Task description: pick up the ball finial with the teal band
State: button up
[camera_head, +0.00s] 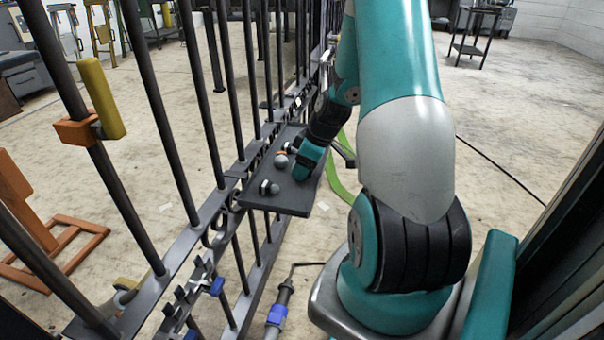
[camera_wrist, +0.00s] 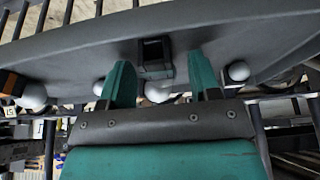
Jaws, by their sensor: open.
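Ball finials rest on a dark grey shelf (camera_head: 275,205) beside the gate.
Other pale balls show in the wrist view, at the left (camera_wrist: 33,96), left of the fingers (camera_wrist: 98,88) and at the right (camera_wrist: 238,71). Upright gate bars (camera_head: 165,120) stand along the shelf's left side.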

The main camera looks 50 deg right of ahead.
jog(key=c, duration=1)
jog(key=shift+c, duration=0.2)
jog(key=shift+r, duration=0.15)
